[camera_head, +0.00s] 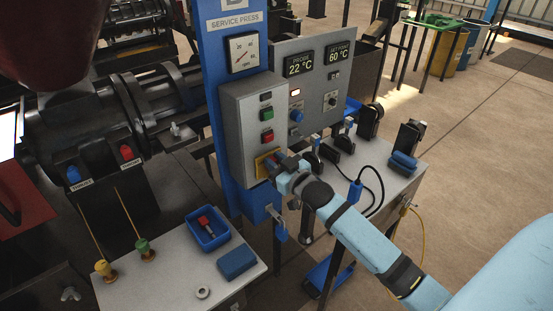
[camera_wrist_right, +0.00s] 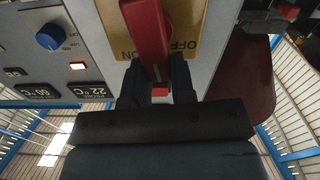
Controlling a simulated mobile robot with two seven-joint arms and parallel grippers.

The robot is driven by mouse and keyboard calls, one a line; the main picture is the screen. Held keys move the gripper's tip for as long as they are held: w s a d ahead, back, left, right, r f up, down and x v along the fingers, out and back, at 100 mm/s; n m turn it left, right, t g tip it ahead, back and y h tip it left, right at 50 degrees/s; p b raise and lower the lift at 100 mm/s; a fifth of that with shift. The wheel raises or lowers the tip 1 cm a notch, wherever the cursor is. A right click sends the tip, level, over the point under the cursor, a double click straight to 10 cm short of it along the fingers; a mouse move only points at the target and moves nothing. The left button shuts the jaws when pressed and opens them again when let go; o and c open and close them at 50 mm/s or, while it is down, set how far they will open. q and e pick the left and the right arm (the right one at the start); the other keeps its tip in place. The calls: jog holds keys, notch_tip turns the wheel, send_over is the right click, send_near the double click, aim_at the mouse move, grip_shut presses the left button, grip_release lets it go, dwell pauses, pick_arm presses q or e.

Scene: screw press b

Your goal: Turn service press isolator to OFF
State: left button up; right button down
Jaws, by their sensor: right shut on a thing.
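The grey control box (camera_head: 245,120) of the service press hangs on a blue post. Low on its front is the isolator's yellow plate (camera_head: 260,168), mostly hidden behind my gripper. In the right wrist view the plate (camera_wrist_right: 185,25) carries OFF and ON labels, and the red isolator handle (camera_wrist_right: 148,35) lies between them. There it points down the picture, slightly tilted. My right gripper (camera_head: 278,164) is at the plate. In the wrist view its dark fingers (camera_wrist_right: 157,82) sit on both sides of the handle, shut on it. My left gripper is not in view.
Green (camera_head: 266,115) and red (camera_head: 267,136) buttons sit above the isolator. A grey panel with displays (camera_head: 305,65) and a blue knob (camera_head: 296,116) stands beside it. A bench with a blue tray (camera_head: 207,232) is below left. Another bench (camera_head: 375,185) lies right, under my right arm.

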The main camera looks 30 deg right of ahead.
aim_at(260, 169)
jog(key=n+p, duration=0.1)
jog(key=a+n, duration=0.1)
jog(key=n, duration=0.1)
jog(key=shift+n+p, duration=0.3)
jog(key=shift+p, duration=0.1)
jog(key=n, duration=0.2)
jog(key=a+f+n+p, duration=0.1)
jog(key=n, duration=0.2)
jog(key=shift+s+a+f, duration=0.1)
jog(key=shift+f, duration=0.05)
jog(key=n, duration=0.3)
jog(key=shift+a+f, duration=0.2)
jog(key=shift+f, duration=0.15)
jog(key=n, duration=0.1)
jog(key=f+n, duration=0.1)
jog(key=n, duration=0.1)
jog(key=shift+a+n, duration=0.1)
jog(key=shift+n, duration=0.2)
jog(key=shift+f+n, duration=0.15)
jog(key=shift+n, duration=0.35)
jog(key=c, duration=1)
grip_release()
jog(key=shift+o, duration=0.2)
